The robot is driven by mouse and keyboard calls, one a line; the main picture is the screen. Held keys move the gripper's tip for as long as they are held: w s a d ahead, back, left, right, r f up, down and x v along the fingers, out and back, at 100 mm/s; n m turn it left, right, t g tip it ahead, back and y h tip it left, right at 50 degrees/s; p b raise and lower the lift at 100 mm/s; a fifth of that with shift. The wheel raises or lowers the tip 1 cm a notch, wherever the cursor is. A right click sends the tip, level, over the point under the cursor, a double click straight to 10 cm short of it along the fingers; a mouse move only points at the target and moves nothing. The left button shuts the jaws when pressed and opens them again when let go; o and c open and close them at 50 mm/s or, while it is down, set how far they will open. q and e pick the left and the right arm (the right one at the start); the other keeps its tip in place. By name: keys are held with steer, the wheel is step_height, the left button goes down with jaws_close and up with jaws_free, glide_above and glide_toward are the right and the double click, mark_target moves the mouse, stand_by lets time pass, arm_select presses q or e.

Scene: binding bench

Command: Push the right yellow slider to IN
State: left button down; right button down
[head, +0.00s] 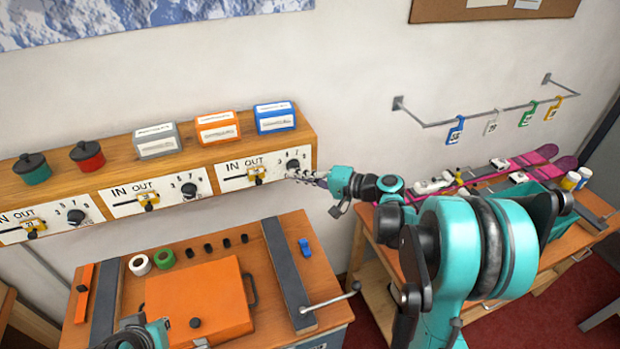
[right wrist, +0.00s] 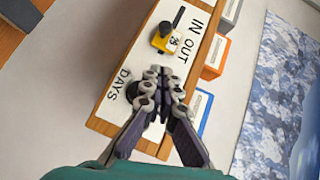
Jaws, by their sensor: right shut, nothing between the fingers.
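The right yellow slider (head: 257,174) sits at the OUT end of its slot on the rightmost white panel (head: 228,184). The bare slot runs left from it towards IN. In the right wrist view the slider (right wrist: 164,42) is just beyond my fingertips, with a small numbered tag on it. My right gripper (head: 291,175) is shut and empty in front of this panel, to the right of the slider, by the dial. In the right wrist view the fingertips (right wrist: 158,72) appear apart from the slider. A teal and black part of my left arm shows at the bottom edge; its fingers are not visible.
The wooden shelf (head: 308,140) carries grey, orange and blue boxes above the panels. A black dial (head: 293,165) is close to the right gripper. Two other panels with yellow sliders are to the left. Below is a bench with an orange case (head: 200,295).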

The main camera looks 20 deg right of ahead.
mark_target(259, 177)
steer(key=w+a, duration=0.1)
steer(key=a+f, duration=0.1)
steer(key=a, duration=0.1)
steer(key=w+a, duration=0.1)
steer(key=a, duration=0.1)
steer(key=shift+w+f, duration=0.2)
steer(key=shift+w, duration=0.15)
steer(key=shift+a+f, duration=0.15)
steer(key=shift+a, duration=0.5)
steer(key=a+b, duration=0.1)
steer(key=a, duration=0.5)
steer(key=shift+a, duration=0.25)
